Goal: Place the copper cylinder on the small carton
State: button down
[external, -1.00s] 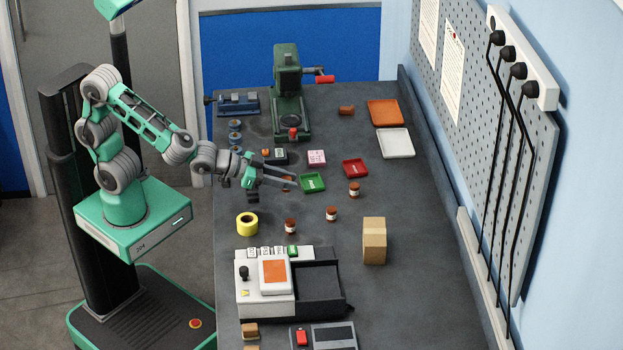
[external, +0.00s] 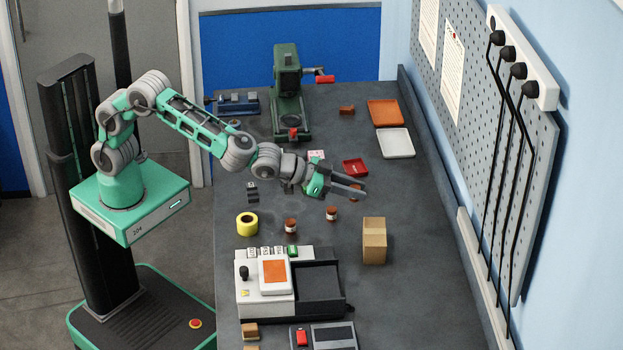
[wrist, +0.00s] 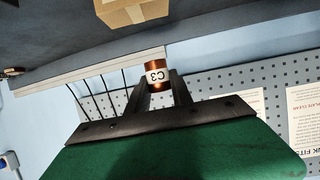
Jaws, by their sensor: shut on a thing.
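My gripper (wrist: 158,85) is shut on a copper cylinder (wrist: 157,70) with a white label reading C3; it sits between the fingertips in the wrist view. In the external view my gripper (external: 357,187) is over the right-middle part of the bench, with a copper-coloured piece showing at its fingers. The small carton (external: 374,246) is a brown taped box standing on the bench, lower in the picture than my gripper. It also shows in the wrist view (wrist: 150,10), apart from the cylinder.
Two other labelled copper cylinders (external: 290,227) (external: 331,214) stand left of the carton. A yellow tape roll (external: 247,230) and a white device (external: 250,299) are further left. A red tray (external: 354,167) lies behind my gripper. Bench right of the carton is clear.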

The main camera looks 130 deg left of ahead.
jog(key=p, duration=0.2)
send_over(375, 232)
notch_tip(375, 232, down, 6)
jog(key=shift+a+f, duration=0.1)
notch_tip(375, 232, down, 3)
jog(key=shift+r+p, duration=0.2)
jog(key=shift+p, duration=0.5)
jog(key=shift+f+b, duration=0.35)
jog(key=shift+f, duration=0.1)
jog(key=c, duration=1.1)
grip_release()
jog(key=shift+c, duration=0.2)
jog(key=shift+r, duration=0.1)
